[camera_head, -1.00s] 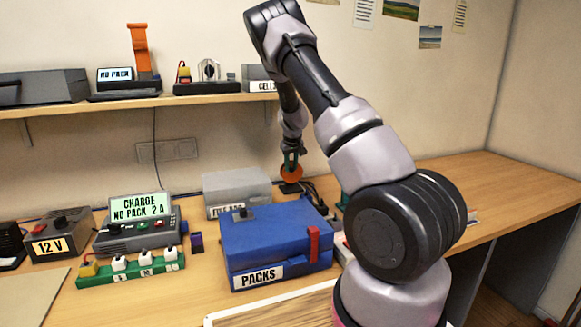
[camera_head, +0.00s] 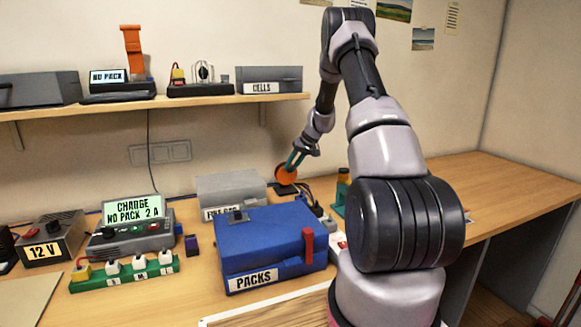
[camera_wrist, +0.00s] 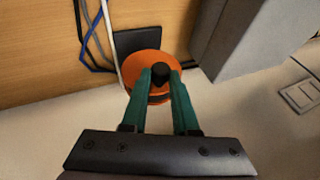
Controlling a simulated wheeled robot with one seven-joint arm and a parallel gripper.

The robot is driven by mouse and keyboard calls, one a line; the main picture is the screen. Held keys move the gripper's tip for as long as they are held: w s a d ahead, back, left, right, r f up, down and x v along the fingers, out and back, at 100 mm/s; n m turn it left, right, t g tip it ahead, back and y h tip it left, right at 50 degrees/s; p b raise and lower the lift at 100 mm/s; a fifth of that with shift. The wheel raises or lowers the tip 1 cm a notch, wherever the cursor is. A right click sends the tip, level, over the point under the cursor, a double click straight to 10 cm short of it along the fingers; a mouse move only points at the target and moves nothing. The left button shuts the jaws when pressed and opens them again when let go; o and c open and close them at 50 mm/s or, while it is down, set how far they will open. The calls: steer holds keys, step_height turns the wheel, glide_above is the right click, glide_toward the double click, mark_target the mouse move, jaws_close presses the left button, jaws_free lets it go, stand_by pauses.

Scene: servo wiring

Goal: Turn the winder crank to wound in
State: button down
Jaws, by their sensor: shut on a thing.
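The winder is an orange disc (camera_head: 285,175) standing behind the blue box in the head view. In the wrist view the orange disc (camera_wrist: 143,84) lies under my fingers, with a black crank knob (camera_wrist: 161,72) on top. My gripper (camera_wrist: 161,78) has its two green fingers either side of the knob and is shut on it. In the head view my gripper (camera_head: 293,161) reaches the disc from the upper right, tilted. The crank arm and any wound-in marking cannot be made out.
The blue PACKS box (camera_head: 265,240) stands in front of the winder, a grey box (camera_head: 228,188) to its left. Dark cables (camera_head: 318,194) run to its right. The shelf (camera_head: 180,101) is above at left. The bench at far right (camera_head: 480,185) is clear.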

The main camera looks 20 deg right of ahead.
stand_by(0.4)
steer(key=c, duration=0.7)
jaws_free()
steer(key=shift+d, duration=0.1)
steer(key=v, duration=1)
steer(key=shift+s+d+r, duration=0.2)
steer(key=shift+r, duration=0.05)
